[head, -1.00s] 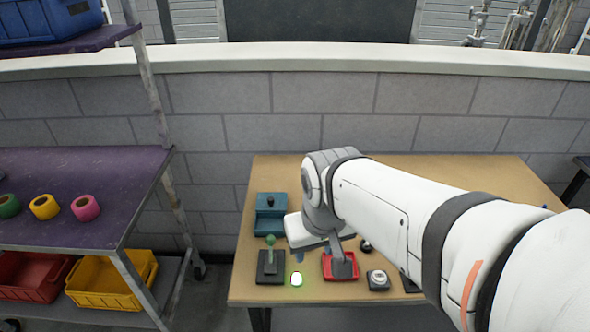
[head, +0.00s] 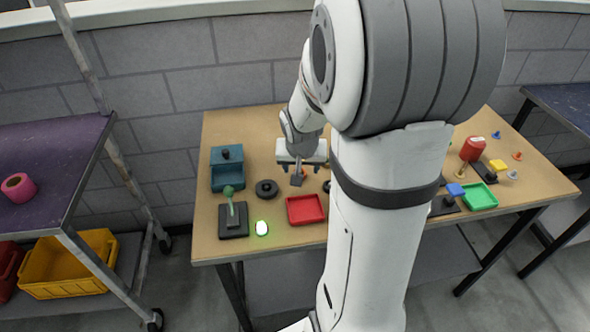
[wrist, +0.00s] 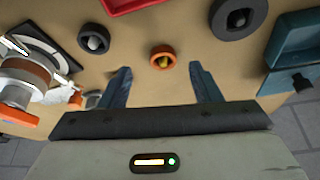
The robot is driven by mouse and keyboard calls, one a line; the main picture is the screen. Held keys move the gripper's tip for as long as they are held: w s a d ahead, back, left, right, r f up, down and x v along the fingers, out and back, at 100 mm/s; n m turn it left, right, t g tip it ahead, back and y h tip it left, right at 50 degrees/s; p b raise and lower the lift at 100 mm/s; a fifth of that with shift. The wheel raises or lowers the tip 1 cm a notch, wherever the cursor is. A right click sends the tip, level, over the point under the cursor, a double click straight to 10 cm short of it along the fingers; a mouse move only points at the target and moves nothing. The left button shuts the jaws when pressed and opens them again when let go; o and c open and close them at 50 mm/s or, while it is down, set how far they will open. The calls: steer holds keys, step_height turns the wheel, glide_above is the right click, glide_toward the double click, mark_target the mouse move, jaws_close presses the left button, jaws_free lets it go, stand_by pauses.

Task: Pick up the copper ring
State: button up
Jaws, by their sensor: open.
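An orange-copper ring (wrist: 162,69) lies on the tan table top in the wrist view, with a small yellowish piece showing in its middle. I cannot tell if that piece is a peg or a loose part. My gripper (wrist: 161,72) is open and empty, one finger on each side below the ring, and the ring sits just past the tips, about midway between them. In the head view the ring (head: 305,172) shows only as a small orange patch beside my gripper (head: 297,178), which points down over the table; the fingers partly hide it.
My arm hides the table's middle. A green tray (head: 480,203) is on the right.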

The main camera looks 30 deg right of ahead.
steer(key=x, duration=0.2)
steer(key=w+x, duration=0.1)
steer(key=x, duration=0.1)
steer(key=shift+w+d+f, duration=0.15)
steer(key=shift+f, duration=0.05)
steer(key=c, duration=1.1)
